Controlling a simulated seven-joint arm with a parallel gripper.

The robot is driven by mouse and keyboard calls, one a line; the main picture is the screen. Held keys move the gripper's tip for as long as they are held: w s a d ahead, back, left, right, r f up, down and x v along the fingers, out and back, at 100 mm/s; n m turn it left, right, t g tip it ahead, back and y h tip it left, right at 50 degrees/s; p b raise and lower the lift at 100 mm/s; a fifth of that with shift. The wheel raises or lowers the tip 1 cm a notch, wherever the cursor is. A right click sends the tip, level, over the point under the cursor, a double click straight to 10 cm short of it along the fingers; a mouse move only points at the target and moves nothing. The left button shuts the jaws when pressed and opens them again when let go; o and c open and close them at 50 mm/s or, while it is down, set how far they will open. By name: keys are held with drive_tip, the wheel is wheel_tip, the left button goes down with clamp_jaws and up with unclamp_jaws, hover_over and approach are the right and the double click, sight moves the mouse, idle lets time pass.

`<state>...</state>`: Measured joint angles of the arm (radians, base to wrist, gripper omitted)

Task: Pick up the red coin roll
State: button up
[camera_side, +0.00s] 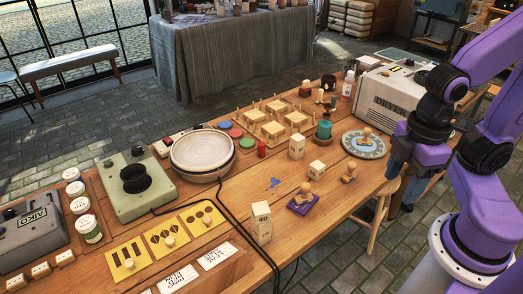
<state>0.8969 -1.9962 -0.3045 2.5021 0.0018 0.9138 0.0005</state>
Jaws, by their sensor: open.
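The red coin roll (261,149) is a small upright red cylinder on the wooden table, just right of the round pale plate on its wheel. My gripper (393,172) is at the right edge of the table, well to the right of the red roll and apart from it. It is dark, points down and is open. I see nothing held in it, though its fingers are small in this view.
The plate wheel (203,152) stands close left of the roll. Coloured discs (236,132) and wooden racks (274,129) lie behind it. Pale blocks (297,146), a teal cylinder (324,130) and a patterned plate (364,143) stand between it and my gripper. A black cable runs in front.

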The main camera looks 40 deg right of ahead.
drive_tip(key=w+a+f+n+t+h, duration=0.1)
drive_tip(key=w+f+n+t+h, duration=0.25)
drive_tip(key=w, duration=0.95)
drive_tip(key=w+a+f+n+t+h, duration=0.15)
drive_tip(key=w+f+n+h, duration=0.3)
drive_tip(key=w, duration=0.85)
drive_tip(key=n+t, duration=0.5)
drive_tip(key=n, duration=0.3)
approach(262, 148)
drive_tip(key=shift+h, duration=0.3)
drive_tip(key=x, duration=0.6)
drive_tip(key=shift+w+a, duration=0.1)
drive_tip(key=shift+w, duration=0.15)
drive_tip(key=shift+x, duration=2.6)
drive_tip(key=shift+f, duration=0.15)
drive_tip(key=shift+t, duration=0.3)
clamp_jaws()
